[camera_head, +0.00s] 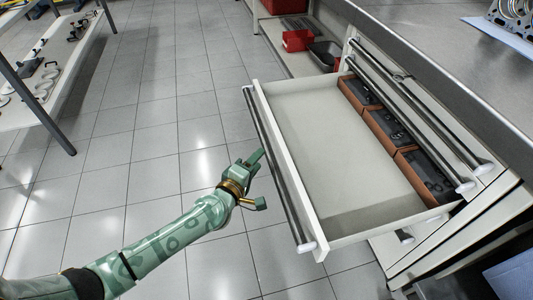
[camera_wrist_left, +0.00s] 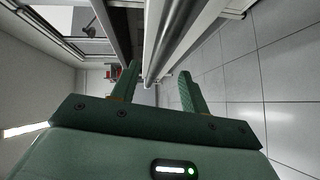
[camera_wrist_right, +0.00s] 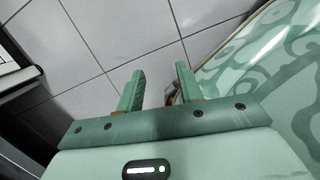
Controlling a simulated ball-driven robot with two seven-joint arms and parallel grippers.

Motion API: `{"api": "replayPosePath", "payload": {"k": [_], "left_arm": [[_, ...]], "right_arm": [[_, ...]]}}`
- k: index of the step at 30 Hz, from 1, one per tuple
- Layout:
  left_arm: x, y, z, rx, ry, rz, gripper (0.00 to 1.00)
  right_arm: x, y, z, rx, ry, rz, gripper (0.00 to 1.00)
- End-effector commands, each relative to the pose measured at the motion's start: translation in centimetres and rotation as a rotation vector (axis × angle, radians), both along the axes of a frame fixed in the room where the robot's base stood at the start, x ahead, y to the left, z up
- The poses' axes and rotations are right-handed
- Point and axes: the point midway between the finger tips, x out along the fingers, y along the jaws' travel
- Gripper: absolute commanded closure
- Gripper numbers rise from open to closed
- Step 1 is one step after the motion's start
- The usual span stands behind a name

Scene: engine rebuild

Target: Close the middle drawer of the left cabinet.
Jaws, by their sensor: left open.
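The middle drawer (camera_head: 345,178) of the cabinet (camera_head: 415,98) is pulled far out in the head view. A long metal bar handle (camera_head: 275,170) runs along its white front. Several reddish-brown bins with dark parts (camera_head: 390,126) sit at its inner end; the rest of its floor is bare. My left gripper (camera_head: 261,180) is open beside the handle, on the outer side of the drawer front. In the left wrist view the handle (camera_wrist_left: 168,40) appears between the open fingers (camera_wrist_left: 158,88); contact cannot be told. My right gripper (camera_wrist_right: 160,90) is open and empty above the floor.
A grey worktop (camera_head: 440,50) lies above the cabinet. Another bar handle (camera_head: 415,115) is above the open drawer. A shelf with red bins (camera_head: 298,40) stands behind, and a rack with metal parts (camera_head: 60,70) at left. The tiled floor (camera_head: 150,130) between is clear.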

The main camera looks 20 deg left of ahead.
Motion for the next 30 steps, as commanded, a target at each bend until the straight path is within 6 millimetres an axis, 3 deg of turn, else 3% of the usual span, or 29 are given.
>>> {"api": "replayPosePath", "payload": {"k": [3,9,19,20,24,30], "left_arm": [[2.5,-0.5,-0.8,-0.001,0.002,0.000,0.55],[4.8,-0.9,-0.9,0.002,0.001,0.000,0.55],[5.3,-1.0,-0.7,0.001,0.000,0.000,0.55],[5.3,-1.0,-0.7,0.001,0.000,0.000,0.58],[5.2,-1.0,-0.8,0.001,0.000,0.000,0.97],[5.2,-1.0,-0.8,0.002,0.000,0.000,1.00]], "right_arm": [[-0.2,-0.3,-0.7,-0.006,0.015,0.016,0.64],[0.1,-0.6,-1.1,-0.013,0.022,0.033,0.64],[0.2,-0.6,-1.1,-0.014,0.022,0.037,0.64],[0.2,-0.6,-1.1,-0.014,0.022,0.037,0.64],[0.2,-0.6,-1.1,-0.014,0.022,0.037,0.64],[0.2,-0.6,-1.0,-0.013,0.021,0.037,0.64]]}}
